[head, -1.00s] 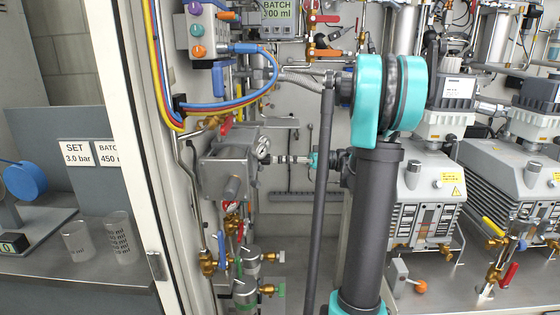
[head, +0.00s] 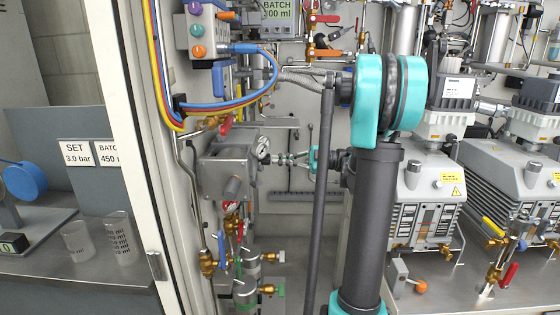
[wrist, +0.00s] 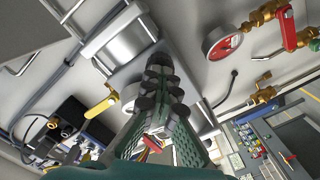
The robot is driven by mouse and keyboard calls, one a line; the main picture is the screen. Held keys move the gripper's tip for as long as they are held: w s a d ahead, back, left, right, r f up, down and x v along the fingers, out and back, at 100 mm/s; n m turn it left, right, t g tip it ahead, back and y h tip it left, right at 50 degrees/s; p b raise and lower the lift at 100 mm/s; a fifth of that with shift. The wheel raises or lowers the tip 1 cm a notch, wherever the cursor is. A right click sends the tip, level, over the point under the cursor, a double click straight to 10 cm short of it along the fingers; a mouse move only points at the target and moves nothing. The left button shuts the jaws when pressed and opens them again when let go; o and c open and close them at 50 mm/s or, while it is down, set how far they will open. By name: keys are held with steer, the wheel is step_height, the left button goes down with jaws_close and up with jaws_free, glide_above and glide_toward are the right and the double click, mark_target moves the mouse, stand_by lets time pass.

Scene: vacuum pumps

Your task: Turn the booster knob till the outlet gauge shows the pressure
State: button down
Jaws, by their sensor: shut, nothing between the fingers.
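My gripper (head: 276,158) points left at the grey booster block (head: 222,172) on the cabinet's left wall. In the wrist view the fingers of my gripper (wrist: 161,64) are together and empty, in front of a grey housing. A knob right at the fingertips cannot be made out; the fingers cover that spot. A round white-faced gauge (head: 263,146) sits beside the fingertips. A gauge with a red-marked face (wrist: 222,41) shows right of the fingers in the wrist view; its reading is too small to tell. A sign (head: 76,153) reads SET 3.0 bar.
Blue, red and yellow hoses (head: 158,75) loop above the block. Brass valves (head: 208,262) and pipes crowd below it. Grey pumps (head: 425,190) stand to the right. The white door frame (head: 135,130) is at the left. Some free room lies under my forearm.

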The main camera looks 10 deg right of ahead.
steer(key=n, duration=0.4)
steer(key=shift+n, duration=0.3)
steer(key=c, duration=1.8)
jaws_free()
steer(key=shift+c, duration=0.2)
steer(key=shift+d, duration=0.2)
steer(key=shift+s+d, duration=0.2)
steer(key=shift+d, duration=0.6)
steer(key=shift+s+d, duration=0.2)
steer(key=shift+d, duration=0.75)
steer(key=shift+s+d, duration=0.15)
steer(key=shift+d, duration=0.8)
steer(key=shift+s+d, duration=0.2)
steer(key=shift+d, duration=0.75)
